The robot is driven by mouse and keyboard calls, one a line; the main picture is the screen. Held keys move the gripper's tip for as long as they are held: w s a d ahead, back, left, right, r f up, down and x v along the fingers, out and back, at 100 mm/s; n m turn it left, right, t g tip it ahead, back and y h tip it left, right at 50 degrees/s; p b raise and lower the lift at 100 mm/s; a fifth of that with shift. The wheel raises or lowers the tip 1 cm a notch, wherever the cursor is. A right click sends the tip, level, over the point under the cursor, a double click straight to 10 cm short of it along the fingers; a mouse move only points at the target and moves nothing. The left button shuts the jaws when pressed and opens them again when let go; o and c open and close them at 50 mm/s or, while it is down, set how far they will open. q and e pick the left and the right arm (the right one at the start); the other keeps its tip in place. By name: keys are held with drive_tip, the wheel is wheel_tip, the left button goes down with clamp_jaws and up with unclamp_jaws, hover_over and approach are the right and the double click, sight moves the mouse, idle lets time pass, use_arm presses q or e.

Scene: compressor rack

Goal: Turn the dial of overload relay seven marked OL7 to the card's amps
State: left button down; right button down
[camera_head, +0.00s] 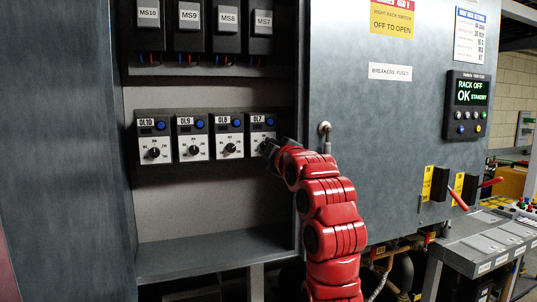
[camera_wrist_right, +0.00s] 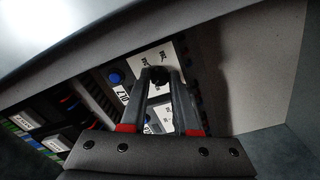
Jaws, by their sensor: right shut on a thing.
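Overload relay OL7 (camera_head: 262,122) is the rightmost of the relays in the lower row of the open rack bay. Its label and blue button show, but my right gripper (camera_head: 268,147) covers its dial in the head view. In the right wrist view the relay's white face (camera_wrist_right: 155,57) is tilted, and the black dial (camera_wrist_right: 157,75) sits between the fingertips of my right gripper (camera_wrist_right: 159,78). The gripper is shut on this dial. The dial's pointer setting cannot be read. My left gripper is not in view.
Relays OL8 (camera_head: 229,136), OL9 (camera_head: 192,137) and OL10 (camera_head: 154,138) stand to the left. A white card (camera_head: 469,36) with small blurred text is on the grey door (camera_head: 380,120). A shelf edge (camera_head: 215,253) lies below.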

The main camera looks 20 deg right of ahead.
drive_tip(key=n+b, duration=0.1)
drive_tip(key=n, duration=0.5)
idle(0.5)
drive_tip(key=c, duration=0.7)
unclamp_jaws()
drive_tip(key=shift+o, duration=0.2)
drive_tip(key=s+b, duration=0.5)
drive_tip(key=s, duration=1.2)
drive_tip(key=shift+s+d+f, duration=0.2)
drive_tip(key=shift+d+f, duration=0.05)
drive_tip(key=shift+d, duration=0.2)
drive_tip(key=shift+f, duration=0.1)
